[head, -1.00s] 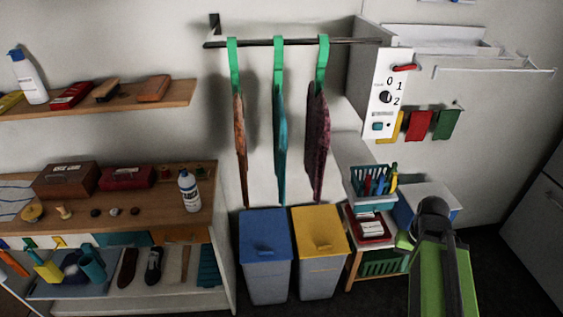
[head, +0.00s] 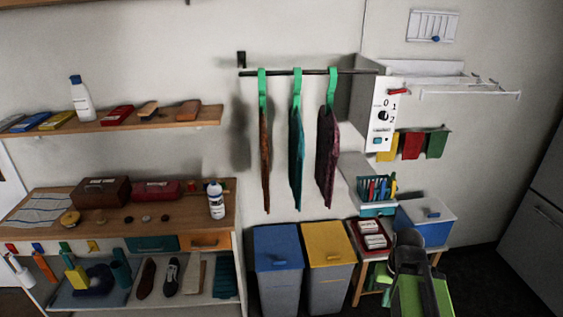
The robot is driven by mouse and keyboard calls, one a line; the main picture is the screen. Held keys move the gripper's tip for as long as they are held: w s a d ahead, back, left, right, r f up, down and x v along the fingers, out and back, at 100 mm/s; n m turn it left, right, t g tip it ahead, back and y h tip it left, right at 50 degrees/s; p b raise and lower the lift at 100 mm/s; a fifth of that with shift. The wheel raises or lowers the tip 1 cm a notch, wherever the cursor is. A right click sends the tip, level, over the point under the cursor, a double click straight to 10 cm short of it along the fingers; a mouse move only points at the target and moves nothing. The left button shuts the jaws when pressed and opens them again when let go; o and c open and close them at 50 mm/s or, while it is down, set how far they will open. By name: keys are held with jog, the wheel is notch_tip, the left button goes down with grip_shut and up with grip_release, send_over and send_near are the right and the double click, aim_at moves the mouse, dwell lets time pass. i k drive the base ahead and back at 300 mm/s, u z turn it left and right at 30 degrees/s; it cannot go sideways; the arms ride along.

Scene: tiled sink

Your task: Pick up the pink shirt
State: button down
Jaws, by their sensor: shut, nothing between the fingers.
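Three garments hang by green hangers from a dark rail on the back wall. The dark pinkish-maroon one (head: 327,155) hangs at the right and is the closest in colour to a pink shirt. A teal garment (head: 296,160) hangs in the middle and a rusty orange one (head: 265,158) at the left. All are seen nearly edge-on. My green and black arm shows at the lower right, below and to the right of the garments and apart from them. I cannot make out my gripper's fingers.
A blue bin (head: 278,262) and a yellow-lidded bin (head: 328,258) stand below the garments. A grey control box (head: 383,115) is right of the rail. A wooden counter (head: 190,232) with clutter fills the left. A small stand with trays (head: 372,238) is near my arm.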

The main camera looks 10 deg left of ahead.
aim_at(328, 135)
jog(key=u, duration=0.6)
jog(key=i, duration=1)
jog(key=z, duration=0.8)
jog(key=k, duration=1.1)
jog(key=u, duration=0.85)
jog(key=i, duration=1)
